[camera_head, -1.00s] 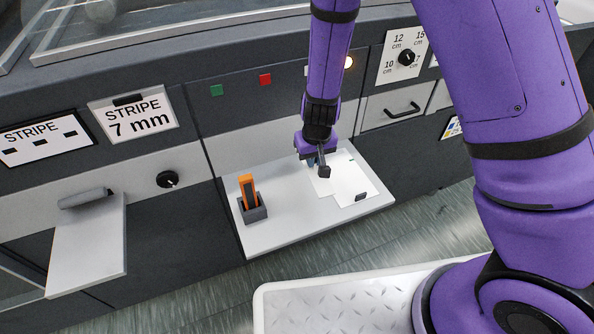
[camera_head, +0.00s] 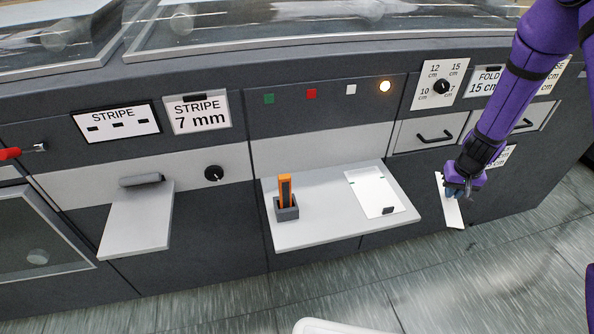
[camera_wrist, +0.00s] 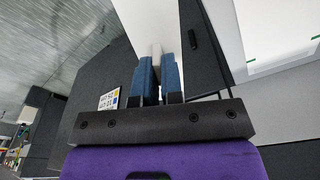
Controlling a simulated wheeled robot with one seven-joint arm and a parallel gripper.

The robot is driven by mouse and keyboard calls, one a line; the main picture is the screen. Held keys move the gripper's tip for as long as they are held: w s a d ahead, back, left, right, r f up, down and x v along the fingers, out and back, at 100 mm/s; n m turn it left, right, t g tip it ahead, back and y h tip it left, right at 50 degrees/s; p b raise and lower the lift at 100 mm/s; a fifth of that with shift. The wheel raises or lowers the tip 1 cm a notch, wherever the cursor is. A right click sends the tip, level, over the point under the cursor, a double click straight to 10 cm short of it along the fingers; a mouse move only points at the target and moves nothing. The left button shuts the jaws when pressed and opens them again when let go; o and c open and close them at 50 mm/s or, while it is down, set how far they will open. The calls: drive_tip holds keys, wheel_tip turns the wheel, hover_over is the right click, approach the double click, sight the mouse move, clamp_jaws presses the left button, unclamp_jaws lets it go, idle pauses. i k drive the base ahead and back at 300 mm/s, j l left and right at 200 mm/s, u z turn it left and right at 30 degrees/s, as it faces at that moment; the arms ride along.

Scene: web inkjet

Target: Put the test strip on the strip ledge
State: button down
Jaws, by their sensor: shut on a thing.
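The test strip is a long white piece (camera_head: 451,212), and my gripper (camera_head: 457,190) holds it at the right in the head view. It hangs tilted in front of the dark cabinet, clear of the shelves. In the wrist view, my gripper's two blue fingers (camera_wrist: 157,75) are closed on a pale piece (camera_wrist: 155,50), of which only part shows. A small light-grey ledge (camera_head: 135,225) with a grey roller at its back juts out at the left, below the STRIPE signs; it looks like the strip ledge. Its top is bare, and my gripper is far to its right.
A wider middle shelf (camera_head: 330,220) lies between my gripper and the ledge. It carries an orange tool (camera_head: 285,188) upright in a dark holder (camera_head: 286,209) and a white sheet (camera_head: 372,190) with a dark clip. Drawer handles (camera_head: 434,137) protrude near my arm.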

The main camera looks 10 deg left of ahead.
sight(139, 210)
drive_tip(key=k+j+z, duration=0.15)
drive_tip(key=z, duration=0.35)
drive_tip(key=k+j+z, duration=0.1)
drive_tip(key=z, duration=0.4)
drive_tip(key=k+j+u, duration=0.25)
drive_tip(key=k+u, duration=0.1)
drive_tip(key=u, duration=0.35)
drive_tip(key=j+u, duration=0.1)
drive_tip(key=u, duration=0.4)
drive_tip(key=k+j+u, duration=0.1)
drive_tip(key=u, duration=0.35)
